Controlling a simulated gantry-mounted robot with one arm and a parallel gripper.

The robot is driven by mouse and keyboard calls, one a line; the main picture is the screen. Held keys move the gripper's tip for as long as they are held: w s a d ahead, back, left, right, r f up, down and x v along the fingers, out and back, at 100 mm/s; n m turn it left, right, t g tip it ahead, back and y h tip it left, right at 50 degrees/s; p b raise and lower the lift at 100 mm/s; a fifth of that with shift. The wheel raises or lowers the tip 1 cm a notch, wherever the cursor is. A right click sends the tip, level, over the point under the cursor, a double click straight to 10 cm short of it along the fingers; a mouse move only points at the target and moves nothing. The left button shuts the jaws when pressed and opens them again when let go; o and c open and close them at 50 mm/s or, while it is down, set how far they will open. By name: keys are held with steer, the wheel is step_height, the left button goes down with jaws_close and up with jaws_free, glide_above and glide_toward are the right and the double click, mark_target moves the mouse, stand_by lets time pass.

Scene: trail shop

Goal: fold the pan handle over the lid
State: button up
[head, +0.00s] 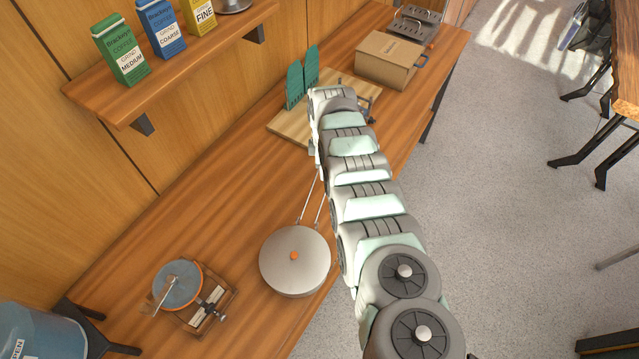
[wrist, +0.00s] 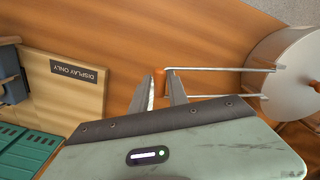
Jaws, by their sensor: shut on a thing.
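The round metal pan stands on the wooden counter, topped by its grey lid (head: 293,268) with an orange knob (head: 294,256). The pan (wrist: 272,52) also shows at the right of the wrist view. Its two-rod wire handle (head: 305,207) sticks out away from the lid, unfolded, and runs behind my arm. In the wrist view the handle rods (wrist: 220,70) reach left to an orange grip end (wrist: 160,84). My gripper (wrist: 163,78) is shut on that end, one finger on each side. My arm hides the gripper in the head view.
A wooden board (head: 287,125) with green upright pieces (head: 296,82) lies beyond the pan; its sign reads "DISPLAY ONLY". A cardboard box (head: 390,60) stands farther back. A small stove-like device (head: 190,292) sits left of the pan. A shelf (head: 185,55) overhangs the counter's left.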

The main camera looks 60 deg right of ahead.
steer(key=shift+a+r+p, duration=0.2)
steer(key=shift+r+p, duration=0.7)
steer(key=shift+p, duration=0.3)
steer(key=shift+a+r+p, duration=0.15)
steer(key=shift+r+p, duration=0.75)
steer(key=shift+p, duration=0.3)
steer(key=shift+r, duration=0.1)
steer(key=r+p, duration=0.1)
steer(key=p, duration=0.2)
steer(key=a+r+p, duration=0.1)
steer(key=r+p, duration=0.1)
steer(key=p, duration=0.2)
steer(key=a+r+p, duration=0.1)
steer(key=p, duration=0.2)
steer(key=shift+s+a+r+p, duration=0.2)
steer(key=shift+a+r+p, duration=0.05)
steer(key=shift+p, duration=0.1)
steer(key=shift+f+b, duration=0.1)
steer(key=shift+b, duration=0.35)
steer(key=shift+s+a+r+b, duration=0.1)
steer(key=shift+a+r+b, duration=0.15)
steer(key=shift+a+b, duration=0.2)
